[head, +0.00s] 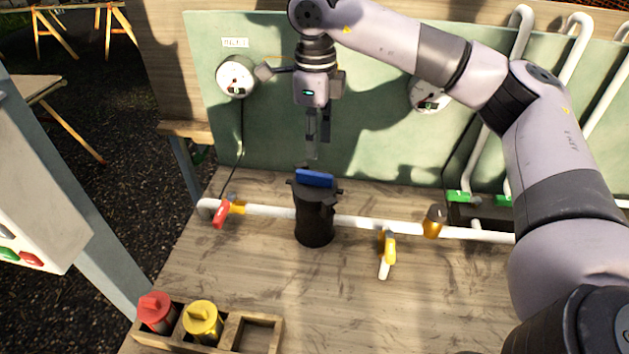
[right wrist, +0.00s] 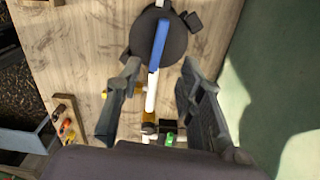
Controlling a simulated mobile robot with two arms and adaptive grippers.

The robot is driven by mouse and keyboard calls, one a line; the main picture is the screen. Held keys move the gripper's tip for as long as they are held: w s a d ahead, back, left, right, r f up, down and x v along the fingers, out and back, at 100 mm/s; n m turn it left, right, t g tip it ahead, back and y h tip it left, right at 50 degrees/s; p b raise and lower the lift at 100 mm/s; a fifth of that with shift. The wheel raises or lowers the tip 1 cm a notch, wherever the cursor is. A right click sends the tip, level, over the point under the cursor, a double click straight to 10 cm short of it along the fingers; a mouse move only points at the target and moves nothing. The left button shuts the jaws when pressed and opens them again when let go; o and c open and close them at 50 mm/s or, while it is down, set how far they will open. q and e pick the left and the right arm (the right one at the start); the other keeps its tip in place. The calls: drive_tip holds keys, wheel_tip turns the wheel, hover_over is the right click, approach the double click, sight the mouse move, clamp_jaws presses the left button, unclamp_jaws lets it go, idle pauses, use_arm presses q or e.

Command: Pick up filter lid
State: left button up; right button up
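The filter lid is the dark top of the black filter housing, with a raised blue handle bar (head: 314,178). The black housing (head: 314,222) stands upright on the white pipe, and the lid sits on it. In the right wrist view the dark round lid (right wrist: 174,48) with its blue handle (right wrist: 160,42) lies beyond the fingertips. My right gripper (head: 313,155) hangs above the lid, pointing down; in the wrist view its two fingers (right wrist: 158,70) are spread apart with nothing between them. It appears clear of the handle. My left gripper is not in view.
A wooden tray (head: 232,345) at the front left holds a red-topped and a yellow-topped cartridge, with an empty slot. A red valve handle (head: 221,214) and a yellow one (head: 389,250) sit along the white pipe (head: 270,211). A green backboard with gauges stands behind.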

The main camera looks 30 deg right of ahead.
sight(314, 173)
wheel_tip(314, 173, down, 2)
drive_tip(key=shift+f, duration=0.2)
drive_tip(key=shift+f+p, duration=0.3)
drive_tip(key=shift+p, duration=0.2)
wheel_tip(314, 173, down, 4)
drive_tip(key=shift+s+a+r+p, duration=0.1)
drive_tip(key=shift+a+r+p, duration=0.1)
drive_tip(key=shift+p, duration=0.6)
drive_tip(key=shift+d+f, duration=0.1)
drive_tip(key=shift+f, duration=0.45)
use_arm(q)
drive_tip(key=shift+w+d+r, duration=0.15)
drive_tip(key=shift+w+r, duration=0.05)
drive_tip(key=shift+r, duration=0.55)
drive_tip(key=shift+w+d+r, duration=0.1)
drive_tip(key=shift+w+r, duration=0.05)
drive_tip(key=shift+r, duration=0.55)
use_arm(e)
clamp_jaws()
